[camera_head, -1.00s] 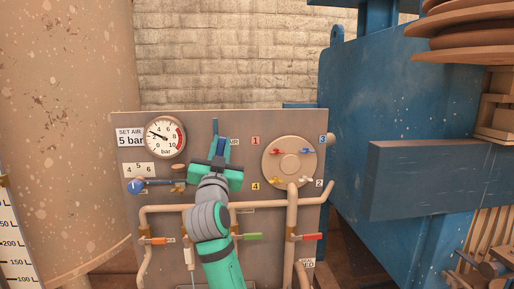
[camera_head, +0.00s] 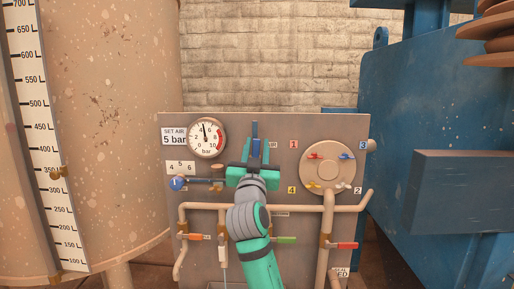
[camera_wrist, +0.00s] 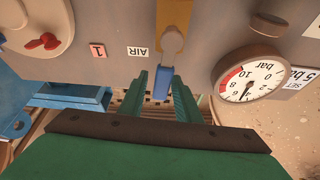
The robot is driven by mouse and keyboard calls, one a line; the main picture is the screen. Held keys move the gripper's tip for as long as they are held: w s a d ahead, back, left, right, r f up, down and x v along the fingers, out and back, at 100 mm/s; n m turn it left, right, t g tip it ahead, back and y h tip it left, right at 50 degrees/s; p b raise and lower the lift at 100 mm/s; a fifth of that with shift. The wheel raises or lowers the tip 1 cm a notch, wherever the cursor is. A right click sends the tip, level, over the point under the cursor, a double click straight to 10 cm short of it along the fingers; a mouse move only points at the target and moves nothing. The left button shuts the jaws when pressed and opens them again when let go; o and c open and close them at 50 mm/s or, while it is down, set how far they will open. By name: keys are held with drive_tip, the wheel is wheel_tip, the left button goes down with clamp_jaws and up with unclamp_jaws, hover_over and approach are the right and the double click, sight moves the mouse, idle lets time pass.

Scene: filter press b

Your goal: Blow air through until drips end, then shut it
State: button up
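A blue lever handle (camera_head: 255,132) points up on the panel. In the wrist view, which is upside down, the blue handle (camera_wrist: 162,84) hangs from a brass valve (camera_wrist: 173,40) beside the label AIR (camera_wrist: 138,51). My gripper (camera_wrist: 160,85) has its green fingers on either side of the handle, with a narrow gap on at least one side. The gripper (camera_head: 255,155) partly hides the valve in the head view. The pressure gauge (camera_head: 206,137) reads a little under 5 bar, beside a sign (camera_head: 174,136) saying SET AIR 5 bar. A pale spout (camera_head: 223,258) has a thin light line below it; drips cannot be made out.
A round dial plate (camera_head: 327,178) with coloured handles is on the right of the panel. Orange (camera_head: 195,236), green (camera_head: 285,240) and red (camera_head: 346,245) levers sit on pipes below. A blue press (camera_head: 420,110) stands right.

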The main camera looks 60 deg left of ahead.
drive_tip(key=shift+s+d, duration=0.1)
drive_tip(key=shift+s, duration=0.05)
drive_tip(key=v, duration=1)
drive_tip(key=shift+s+d+f, duration=0.15)
drive_tip(key=shift+s+d, duration=0.05)
drive_tip(key=shift+d, duration=0.05)
drive_tip(key=shift+w, duration=0.15)
